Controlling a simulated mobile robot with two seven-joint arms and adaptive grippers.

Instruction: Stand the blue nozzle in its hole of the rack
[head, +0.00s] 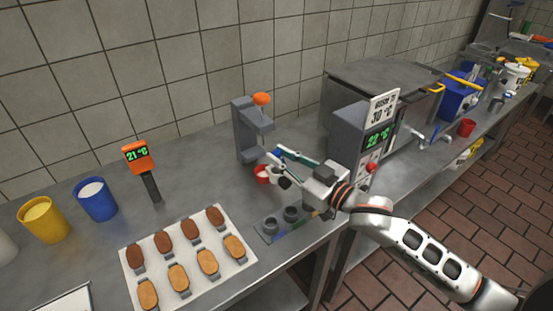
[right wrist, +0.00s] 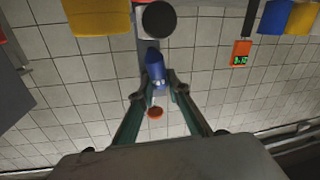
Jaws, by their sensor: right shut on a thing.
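The blue nozzle (right wrist: 154,66) is between the fingertips of my right gripper (right wrist: 157,92) in the right wrist view, its body extending past them. In the head view only a small blue part of the nozzle (head: 279,152) shows at the tips of my right gripper (head: 276,154), which is shut on it above the counter. The rack (head: 261,231) lies on the counter near its front edge, below and apart from the nozzle. Two grey ring-shaped holders show on it; its right end is partly hidden by my arm. My left gripper is out of view.
A grey stand with an orange knob (head: 262,99) rises behind the gripper. A red cup (head: 262,175) is close below it. A tray of biscuits (head: 190,282) lies left of the rack. A grey machine (head: 348,135) stands to the right.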

